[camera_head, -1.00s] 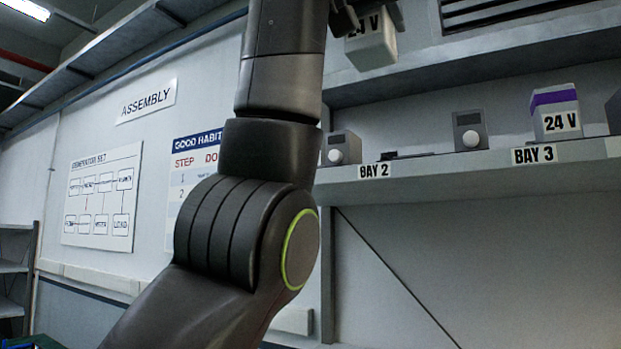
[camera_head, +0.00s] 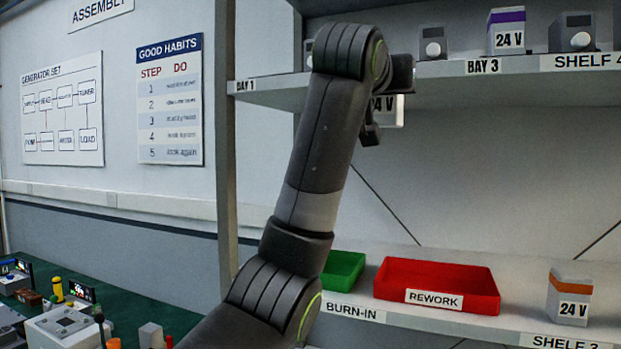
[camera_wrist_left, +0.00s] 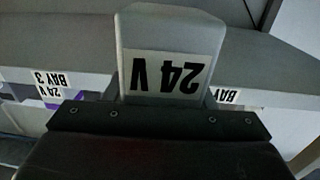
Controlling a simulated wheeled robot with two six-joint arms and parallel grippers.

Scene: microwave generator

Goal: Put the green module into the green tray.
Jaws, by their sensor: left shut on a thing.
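My left gripper (camera_head: 385,92) is shut on a pale grey block labelled 24 V (camera_head: 393,113), held just below the front edge of the upper shelf. The block also shows upside down in the left wrist view (camera_wrist_left: 170,30), its top part hidden by the gripper (camera_wrist_left: 160,118). No green shows on the visible part of this block. The green tray (camera_head: 345,268) sits on the lower shelf above the BURN-IN label. My left forearm hides its left part, and the visible inside looks empty. My right gripper is not in view.
A red tray (camera_head: 437,281) labelled REWORK stands to the right of the green tray. An orange-banded 24 V module (camera_head: 570,297) stands farther right. The upper shelf (camera_head: 440,88) holds a purple-banded module (camera_head: 506,32) and grey devices. A shelf post (camera_head: 227,140) stands left of my arm.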

